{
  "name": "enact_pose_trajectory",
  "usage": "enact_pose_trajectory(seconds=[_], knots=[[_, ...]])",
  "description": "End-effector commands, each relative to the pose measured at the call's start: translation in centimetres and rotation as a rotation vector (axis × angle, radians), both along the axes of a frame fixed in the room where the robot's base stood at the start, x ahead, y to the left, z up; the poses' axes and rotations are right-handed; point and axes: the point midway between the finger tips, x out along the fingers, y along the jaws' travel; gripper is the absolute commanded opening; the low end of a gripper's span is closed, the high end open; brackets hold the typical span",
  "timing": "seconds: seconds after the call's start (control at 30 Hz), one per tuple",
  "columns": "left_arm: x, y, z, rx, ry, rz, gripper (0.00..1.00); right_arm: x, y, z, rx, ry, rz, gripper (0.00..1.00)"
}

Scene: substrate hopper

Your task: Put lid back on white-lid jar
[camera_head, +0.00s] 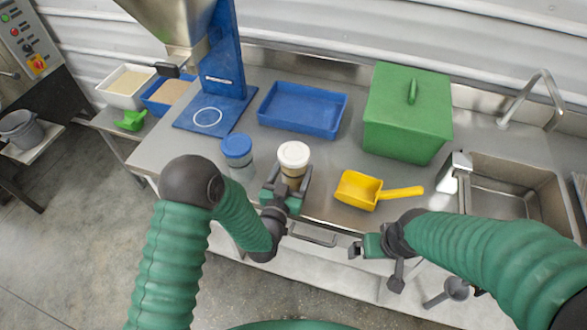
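The white-lid jar (291,180) stands on the steel counter near its front edge, with brownish contents showing. Its white lid (294,155) sits at the top of the jar; I cannot tell whether it is fully seated. My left gripper (288,187) has its fingers on both sides of the jar's body, below the lid, and looks shut on it. My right gripper (366,249) is in front of the counter edge, below the yellow scoop and away from the jar. It appears empty, but its finger gap is not clear.
A blue-lid jar (237,151) stands just left of the white-lid jar. A yellow scoop (359,190) lies to the right. A blue tray (303,109), a green lidded bin (408,117) and the hopper's blue stand (223,65) are behind. A sink (507,182) is at right.

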Motion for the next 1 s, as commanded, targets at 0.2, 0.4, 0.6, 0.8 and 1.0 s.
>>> enact_pose_trajectory(seconds=[0.2,0.4,0.6,0.8,1.0], knots=[[0.0,0.0,-0.2,0.0,0.0,0.0,0.88,0.0,0.0,-0.2,0.0,0.0,0.0,1.0],[0.0,0.0,-0.2,0.0,0.0,0.0,0.92,0.0,0.0,-0.2,0.0,0.0,0.0,1.0],[-0.2,0.1,0.0,0.0,0.001,0.0,0.92,0.0,0.0,0.0,0.0,0.0,0.0,1.0],[-3.7,1.2,-0.2,0.001,0.004,-0.001,0.92,0.0,0.0,-0.5,0.0,0.0,0.0,1.0],[-8.2,2.7,-0.2,0.001,0.004,-0.001,0.92,0.0,0.0,-1.0,0.0,0.0,0.0,1.0]])
